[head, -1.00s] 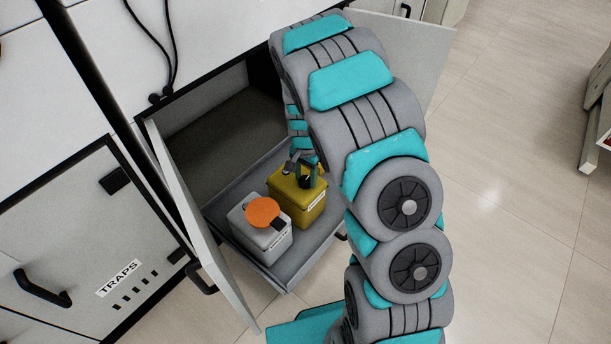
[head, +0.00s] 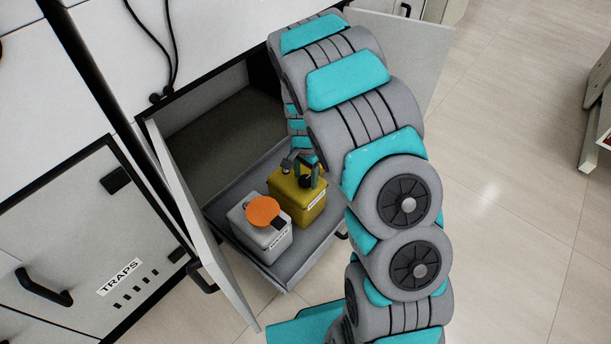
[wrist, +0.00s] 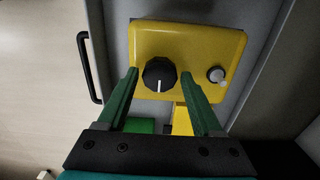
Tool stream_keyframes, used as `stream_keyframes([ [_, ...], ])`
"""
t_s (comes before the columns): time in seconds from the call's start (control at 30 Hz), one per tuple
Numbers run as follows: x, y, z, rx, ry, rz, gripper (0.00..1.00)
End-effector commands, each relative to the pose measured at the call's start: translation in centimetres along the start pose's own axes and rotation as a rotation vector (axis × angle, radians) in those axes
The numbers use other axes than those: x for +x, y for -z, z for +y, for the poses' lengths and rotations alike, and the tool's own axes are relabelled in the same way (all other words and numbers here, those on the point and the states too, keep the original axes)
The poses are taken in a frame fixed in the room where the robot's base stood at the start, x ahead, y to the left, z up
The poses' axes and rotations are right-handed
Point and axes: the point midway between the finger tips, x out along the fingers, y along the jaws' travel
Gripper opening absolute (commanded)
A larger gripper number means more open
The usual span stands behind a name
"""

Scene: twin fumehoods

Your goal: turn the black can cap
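The black cap (wrist: 159,74) sits on top of a yellow can (wrist: 215,42) in the wrist view, with a white mark pointing toward my gripper. In the head view the yellow can (head: 312,212) stands in the pulled-out cabinet tray, and the cap (head: 306,181) shows as a small dark shape partly covered by my gripper. My gripper (wrist: 160,75) is open, its two green fingers on either side of the cap with gaps visible. Whether the fingertips are level with the cap or above it I cannot tell. In the head view my gripper (head: 303,170) is over the yellow can.
A grey-white can with an orange lid (head: 263,211) stands beside the yellow can in the tray (head: 283,274). An open cabinet door (head: 190,220) is on the left, another (head: 425,55) behind my arm. A small grey-white knob (wrist: 216,74) is on the yellow can's top.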

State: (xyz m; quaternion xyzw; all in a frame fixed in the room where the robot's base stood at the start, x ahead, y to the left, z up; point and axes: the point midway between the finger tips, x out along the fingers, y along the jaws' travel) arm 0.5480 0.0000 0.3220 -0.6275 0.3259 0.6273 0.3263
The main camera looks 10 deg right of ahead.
Motion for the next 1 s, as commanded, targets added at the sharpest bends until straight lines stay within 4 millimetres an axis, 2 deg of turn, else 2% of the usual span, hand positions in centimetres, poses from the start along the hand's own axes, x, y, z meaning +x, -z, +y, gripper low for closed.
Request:
stream_keyframes([
  [0.03,0.0,0.0,0.0,0.0,0.0,0.0,0.74],
  [0.1,0.0,0.0,0.0,-0.001,0.0,0.0,0.82],
  [0.37,0.0,0.0,0.0,-0.001,0.0,0.0,0.82],
  [0.53,-0.7,0.0,0.0,-0.001,0.0,0.0,0.82],
  [0.67,-2.0,0.1,-0.1,-0.001,0.002,0.003,0.82],
  [1.0,-7.1,0.1,0.0,-0.001,0.0,0.001,0.82],
])
